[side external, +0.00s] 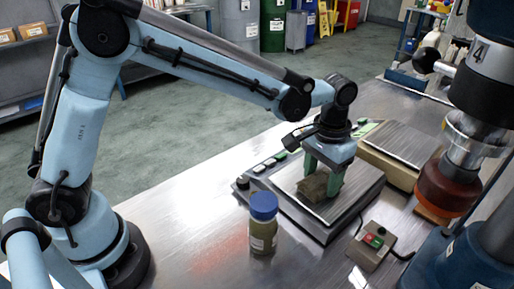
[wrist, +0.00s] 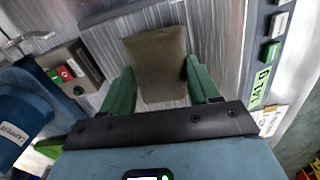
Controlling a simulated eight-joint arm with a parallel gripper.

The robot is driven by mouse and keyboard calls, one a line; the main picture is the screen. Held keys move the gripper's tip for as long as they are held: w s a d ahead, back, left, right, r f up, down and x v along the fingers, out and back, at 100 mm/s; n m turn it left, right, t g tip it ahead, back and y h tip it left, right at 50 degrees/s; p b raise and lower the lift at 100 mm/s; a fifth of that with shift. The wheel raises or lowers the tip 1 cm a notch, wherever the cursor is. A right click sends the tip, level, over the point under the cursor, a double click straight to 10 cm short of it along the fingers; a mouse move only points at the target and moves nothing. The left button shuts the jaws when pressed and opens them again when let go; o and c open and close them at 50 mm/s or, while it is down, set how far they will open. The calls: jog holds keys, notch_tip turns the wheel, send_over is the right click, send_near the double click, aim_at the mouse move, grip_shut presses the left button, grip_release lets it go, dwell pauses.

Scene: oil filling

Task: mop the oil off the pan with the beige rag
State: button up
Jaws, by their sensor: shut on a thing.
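The rag (side external: 313,188), a dull brownish-beige folded piece, is on the brushed-metal pan (side external: 346,196) of a weighing scale. My gripper (side external: 325,178) points down over the pan with its green fingers shut on the rag. In the wrist view the rag (wrist: 157,62) lies between the two fingers (wrist: 158,78), with the pan (wrist: 110,50) around it. The rag appears to touch the pan, and it hides the surface beneath. I cannot make out a distinct oil patch on the visible metal.
A blue-capped bottle (side external: 262,228) stands in front of the scale. A button box (side external: 371,246) with red and green buttons is at the right front. A second scale (side external: 402,146) is behind, and a press-like machine (side external: 470,150) stands at the right.

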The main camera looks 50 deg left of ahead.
jog(key=shift+s+a, duration=0.3)
jog(key=shift+a, duration=0.4)
jog(key=shift+s+a, duration=0.25)
jog(key=shift+a, duration=0.4)
jog(key=shift+a+r, duration=0.1)
jog(key=shift+r, duration=3.45)
jog(key=s+a+r, duration=0.2)
jog(key=s+a, duration=0.2)
jog(key=a, duration=0.2)
jog(key=s+a+r+n, duration=0.1)
jog(key=s+a+r, duration=0.1)
jog(key=a, duration=0.5)
jog(key=shift+s+a, duration=0.15)
jog(key=shift+s, duration=0.75)
jog(key=shift+r, duration=0.1)
